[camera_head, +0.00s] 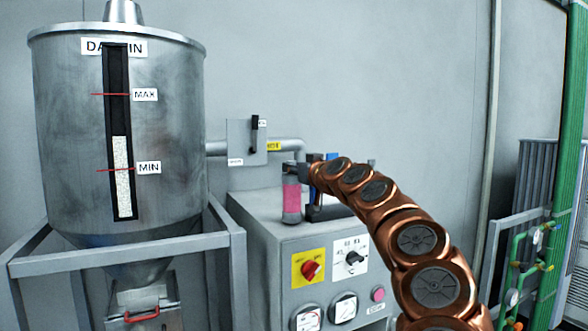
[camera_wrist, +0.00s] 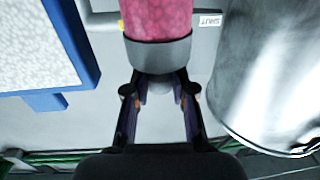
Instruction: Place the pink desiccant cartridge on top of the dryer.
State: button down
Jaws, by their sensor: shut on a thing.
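The pink desiccant cartridge (camera_head: 291,193), a clear-walled pink cylinder with grey end caps, stands upright in the head view, over the front left part of the dryer's top. My gripper (camera_head: 308,192) is shut on it from the right. In the wrist view the pink body (camera_wrist: 158,17) and one grey cap (camera_wrist: 160,53) show beyond my gripper's fingers (camera_wrist: 160,88). The dryer (camera_head: 270,262) is a grey cabinet with dials and knobs on its front. I cannot tell whether the cartridge's lower end touches the dryer's top.
A large steel hopper (camera_head: 70,130) on a frame stands left of the dryer. A valve box (camera_head: 240,142) and pipe are behind it. A blue-edged thing with a white speckled face (camera_wrist: 45,50) is beside the cartridge in the wrist view. Green pipes (camera_head: 565,170) stand far right.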

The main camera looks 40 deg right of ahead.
jog(key=shift+f+b, duration=0.55)
jog(key=c, duration=0.9)
grip_release()
jog(key=v, duration=1.2)
